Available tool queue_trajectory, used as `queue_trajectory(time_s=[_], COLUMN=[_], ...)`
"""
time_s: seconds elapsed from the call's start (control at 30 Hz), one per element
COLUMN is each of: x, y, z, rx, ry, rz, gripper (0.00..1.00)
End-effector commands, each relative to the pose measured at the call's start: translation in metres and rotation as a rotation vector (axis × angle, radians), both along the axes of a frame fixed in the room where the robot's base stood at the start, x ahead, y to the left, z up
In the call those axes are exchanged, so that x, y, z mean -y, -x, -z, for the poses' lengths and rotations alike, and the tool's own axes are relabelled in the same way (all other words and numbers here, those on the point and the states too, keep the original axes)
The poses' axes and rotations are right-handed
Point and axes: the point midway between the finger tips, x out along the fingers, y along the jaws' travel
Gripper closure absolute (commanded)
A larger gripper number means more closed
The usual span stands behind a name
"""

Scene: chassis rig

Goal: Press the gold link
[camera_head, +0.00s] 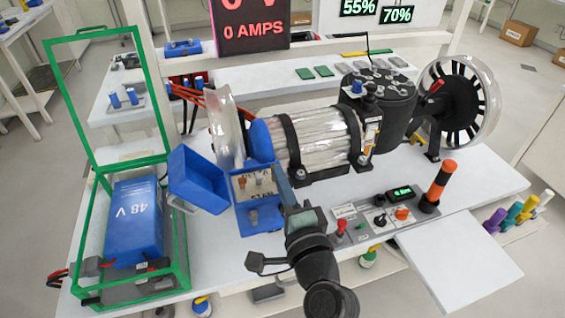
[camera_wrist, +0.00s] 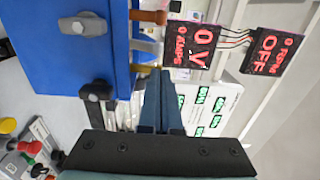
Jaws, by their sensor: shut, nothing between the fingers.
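A blue open box (camera_head: 262,215) stands on the white table, with several small studs and metal parts on its inner panel. In the wrist view the blue box (camera_wrist: 75,45) fills the upper left.
A blue lid (camera_head: 197,180) stands open at the box's left. A green frame (camera_head: 185,240) surrounds a 48 V battery (camera_head: 135,220). A motor with clear cover (camera_head: 322,138) stands close behind my gripper. A control panel (camera_head: 375,222) with knobs lies to the right.

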Motion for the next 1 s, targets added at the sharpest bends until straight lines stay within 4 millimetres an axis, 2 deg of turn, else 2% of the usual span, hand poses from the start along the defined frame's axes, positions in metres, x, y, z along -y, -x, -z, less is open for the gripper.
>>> queue_trajectory(time_s=[0.03, 0.33, 0.7, 0.77, 1.0], x=[-0.001, -0.003, -0.006, -0.005, -0.005], y=[-0.001, -0.007, -0.016, -0.015, -0.015], z=[-0.013, -0.018, -0.017, -0.01, -0.012], rx=[-0.026, -0.175, -0.347, -0.342, -0.34], ry=[0.007, 0.056, 0.113, 0.111, 0.11], rz=[-0.001, -0.002, -0.002, -0.001, -0.001], gripper=[1.0, 1.0, 1.0, 1.0, 1.0])
